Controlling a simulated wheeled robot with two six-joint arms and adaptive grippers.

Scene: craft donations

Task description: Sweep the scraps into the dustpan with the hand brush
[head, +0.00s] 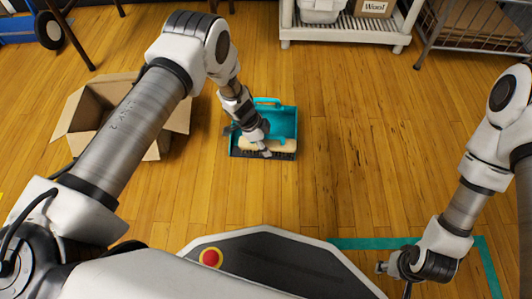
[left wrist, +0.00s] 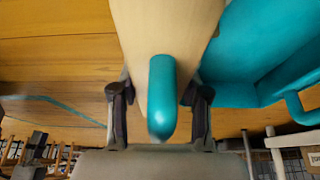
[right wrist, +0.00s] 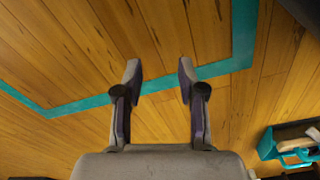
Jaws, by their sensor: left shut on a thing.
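The teal dustpan (head: 284,121) lies on the wooden floor ahead of me. The hand brush (head: 284,146), with a pale wooden block and dark bristles, is at the dustpan's near edge. My left gripper (head: 264,146) is shut on the brush. In the left wrist view, its fingers (left wrist: 160,100) are either side of the brush's teal handle (left wrist: 161,95), with the dustpan (left wrist: 245,60) to the right. My right gripper (head: 392,268) is low at the right; its fingers (right wrist: 160,80) are apart and empty. I can make out no scraps; the arm and brush hide part of the dustpan.
An open cardboard box (head: 88,103) stands left of the dustpan, partly behind my left arm. A white shelf cart (head: 345,35) stands at the back, beside a wire basket rack (head: 478,30). Teal tape (head: 487,262) marks the floor at right. Floor right of the dustpan is clear.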

